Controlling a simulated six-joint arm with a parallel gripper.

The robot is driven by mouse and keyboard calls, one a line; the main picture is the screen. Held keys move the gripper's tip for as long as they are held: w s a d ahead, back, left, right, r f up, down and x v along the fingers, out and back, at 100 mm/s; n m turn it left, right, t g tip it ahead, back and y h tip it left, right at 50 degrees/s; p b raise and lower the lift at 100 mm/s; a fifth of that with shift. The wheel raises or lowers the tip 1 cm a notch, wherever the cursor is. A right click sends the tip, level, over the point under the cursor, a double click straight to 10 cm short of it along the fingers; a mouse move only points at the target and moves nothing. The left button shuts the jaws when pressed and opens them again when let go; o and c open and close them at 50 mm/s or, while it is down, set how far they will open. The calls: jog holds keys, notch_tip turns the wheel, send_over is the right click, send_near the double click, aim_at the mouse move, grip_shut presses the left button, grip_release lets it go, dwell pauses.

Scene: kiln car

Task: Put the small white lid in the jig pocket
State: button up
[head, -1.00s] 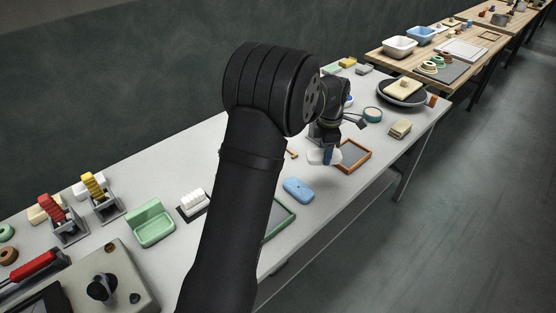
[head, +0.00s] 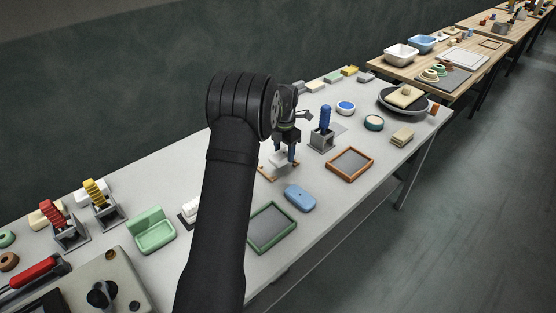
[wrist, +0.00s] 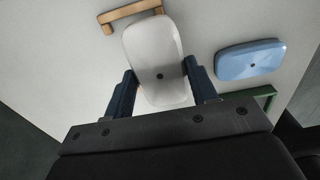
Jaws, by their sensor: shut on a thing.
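The small white lid (wrist: 158,62) is gripped between the two blue fingers of my gripper (wrist: 163,92) in the wrist view. In the head view the lid (head: 279,159) shows as a pale patch at my gripper (head: 286,153), which is shut on it. A light wooden bracket (wrist: 130,15), which looks like part of the jig, lies just beyond the lid in the wrist view. In the head view its wooden edge (head: 286,175) shows under and beside the lid. The rest of the jig pocket is hidden by the lid and my arm. Whether the lid touches the table is unclear.
A blue lid-like piece (head: 300,198) lies nearby, and shows in the wrist view (wrist: 249,60). A green-framed tray (head: 272,228) is in front, a brown-framed tray (head: 350,164) to the right. A grey stand with blue discs (head: 325,129) stands close behind right.

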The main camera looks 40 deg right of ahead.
aim_at(278, 150)
jog(key=w, duration=0.1)
jog(key=w+f, duration=0.1)
jog(key=shift+w+a+f, duration=0.15)
jog(key=shift+w+f, duration=0.15)
jog(key=shift+w, duration=0.05)
jog(key=shift+f, duration=2)
jog(key=shift+f, duration=0.1)
jog(key=o, duration=1.2)
notch_tip(278, 150, up, 12)
jog(key=shift+r, duration=0.1)
